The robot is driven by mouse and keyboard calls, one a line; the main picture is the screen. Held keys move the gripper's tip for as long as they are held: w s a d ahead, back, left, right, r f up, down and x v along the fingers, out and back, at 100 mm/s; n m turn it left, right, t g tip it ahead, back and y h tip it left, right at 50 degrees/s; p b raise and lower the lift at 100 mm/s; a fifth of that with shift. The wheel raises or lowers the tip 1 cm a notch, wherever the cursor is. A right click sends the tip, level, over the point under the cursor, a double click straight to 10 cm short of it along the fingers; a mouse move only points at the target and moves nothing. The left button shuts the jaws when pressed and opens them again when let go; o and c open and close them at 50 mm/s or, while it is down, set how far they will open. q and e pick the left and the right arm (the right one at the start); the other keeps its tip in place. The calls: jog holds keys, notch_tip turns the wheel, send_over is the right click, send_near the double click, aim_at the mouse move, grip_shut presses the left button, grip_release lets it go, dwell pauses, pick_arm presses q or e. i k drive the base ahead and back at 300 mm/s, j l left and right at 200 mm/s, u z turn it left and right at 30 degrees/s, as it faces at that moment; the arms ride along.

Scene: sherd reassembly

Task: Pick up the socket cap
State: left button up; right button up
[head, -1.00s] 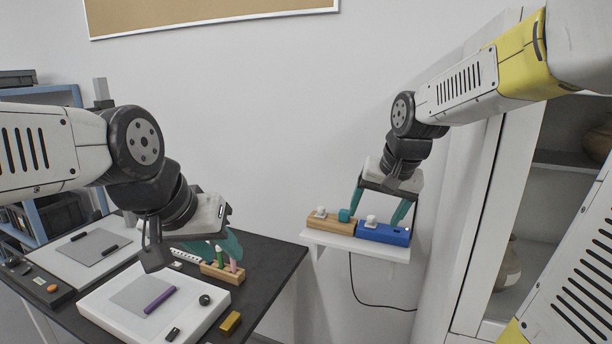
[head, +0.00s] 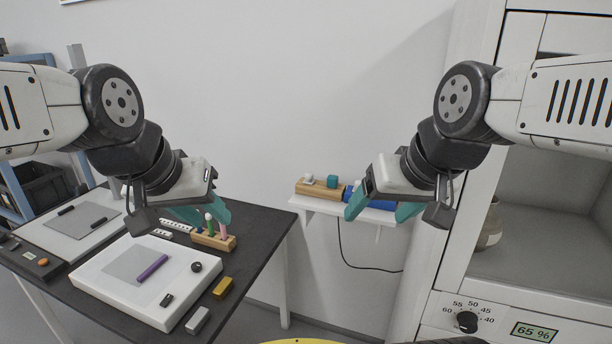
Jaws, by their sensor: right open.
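On a small white wall shelf (head: 318,206), a wooden block (head: 320,190) carries a white knob (head: 308,179) and a teal cube (head: 332,181). A blue block (head: 381,205) sits to their right, mostly hidden behind my right gripper. I cannot tell for certain which of these small pieces is the socket cap. My right gripper (head: 381,211) is open and empty, in front of the shelf's right part and apart from the pieces.
The dark table (head: 262,250) holds a white board (head: 105,285) with a purple stick (head: 153,267), a yellow block (head: 223,287) and a grey block (head: 197,320). A white cabinet with a dial (head: 467,321) stands at right. Wall space between table and shelf is clear.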

aim_at(309, 176)
jog(key=z, duration=0.6)
jog(key=i+j+u, duration=0.1)
jog(key=u, duration=0.45)
jog(key=i+u, duration=0.35)
jog(key=u, duration=0.6)
